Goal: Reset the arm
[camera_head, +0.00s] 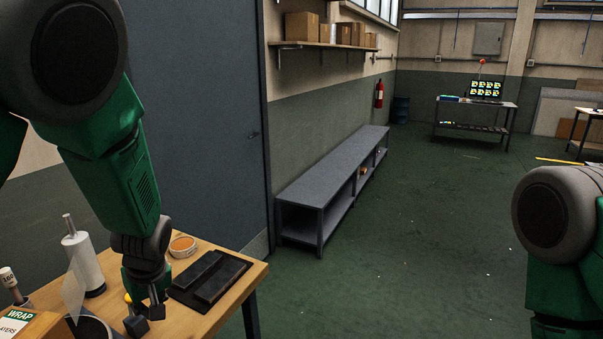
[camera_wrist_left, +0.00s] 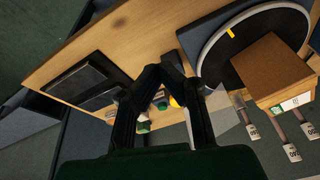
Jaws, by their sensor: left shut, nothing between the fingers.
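My left arm (camera_head: 115,165) comes in from the left in the head view and reaches down over the wooden table. My left gripper (camera_head: 146,312) is shut and empty above the table's near part, beside a dark tray. Its dark fingers also fill the middle of the left wrist view (camera_wrist_left: 172,75). My right arm (camera_head: 556,230) shows only in part at the right edge of the head view. My right gripper is out of both views.
The wooden table (camera_head: 232,285) holds the dark tray (camera_head: 236,268), a white roll (camera_head: 85,263), an orange-topped round container (camera_head: 183,244) and a cardboard box (camera_head: 40,328). A round dark turntable (camera_wrist_left: 240,70) shows in the wrist view. A grey bench (camera_head: 330,170) lines the wall; open floor lies right.

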